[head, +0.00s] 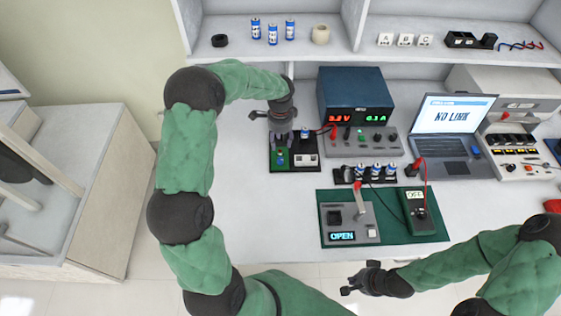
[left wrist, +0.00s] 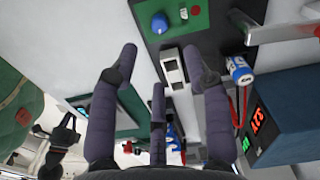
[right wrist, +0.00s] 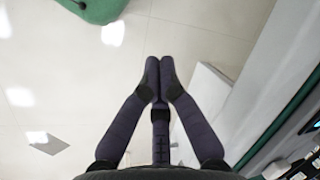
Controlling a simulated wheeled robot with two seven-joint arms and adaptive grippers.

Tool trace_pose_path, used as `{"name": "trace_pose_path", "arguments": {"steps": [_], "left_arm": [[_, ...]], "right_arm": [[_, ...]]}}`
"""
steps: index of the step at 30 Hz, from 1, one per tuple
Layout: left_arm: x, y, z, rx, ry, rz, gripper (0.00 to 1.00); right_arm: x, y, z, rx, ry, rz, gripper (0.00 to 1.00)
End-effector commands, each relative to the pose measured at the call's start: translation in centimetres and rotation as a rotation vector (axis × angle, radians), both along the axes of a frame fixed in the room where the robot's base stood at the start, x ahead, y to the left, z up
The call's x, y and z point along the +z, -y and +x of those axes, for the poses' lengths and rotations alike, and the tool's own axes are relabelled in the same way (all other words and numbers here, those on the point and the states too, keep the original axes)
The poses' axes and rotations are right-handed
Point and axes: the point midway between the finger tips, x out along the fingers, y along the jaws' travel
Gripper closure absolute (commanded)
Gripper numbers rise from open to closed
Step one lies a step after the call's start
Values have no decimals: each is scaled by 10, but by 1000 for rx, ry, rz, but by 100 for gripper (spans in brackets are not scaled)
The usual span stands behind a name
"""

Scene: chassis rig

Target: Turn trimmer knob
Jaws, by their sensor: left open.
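A blue round knob, which looks like the trimmer knob (head: 282,160), sits on a dark board with a green panel (head: 276,151) left of centre on the bench. In the left wrist view the knob (left wrist: 160,22) shows at the top, beyond the fingertips and apart from them. My left gripper (head: 281,128) is open and empty, just behind and above the board; its spread fingers also show in the left wrist view (left wrist: 159,55). My right gripper (head: 347,290) is off the bench's front edge, its fingers together and empty in the right wrist view (right wrist: 160,62).
A blue power supply (head: 350,90) stands right of the board, with a red lead nearby. A green mat (head: 405,225) holds a grey box reading OPEN (head: 348,225) and a meter (head: 418,208). A laptop (head: 452,125) stands at right. The bench left of the board is clear.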

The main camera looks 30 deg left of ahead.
Motion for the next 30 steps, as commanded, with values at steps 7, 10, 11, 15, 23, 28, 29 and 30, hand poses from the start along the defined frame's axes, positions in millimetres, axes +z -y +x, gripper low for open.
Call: {"name": "trace_pose_path", "arguments": {"steps": [7,10,11,15,23,28,29,30], "left_arm": [[-22,0,-1,1,-2,-1,52],[-39,0,-1,1,-2,-1,52],[-45,0,-1,1,-3,0,52],[-70,0,-1,0,-2,-1,52],[-102,0,-1,1,1,1,52],[-108,0,-1,1,1,1,52],[-109,0,-1,1,1,1,52],[-109,0,-1,1,1,1,52]], "right_arm": [[-7,0,0,0,1,0,100],[-11,0,0,0,1,0,100],[-13,0,0,0,1,0,100],[-20,0,0,0,1,0,100],[-27,0,0,0,0,0,100],[-29,0,0,0,1,0,100],[-29,0,0,0,1,0,100],[-29,0,0,0,1,0,100]]}}
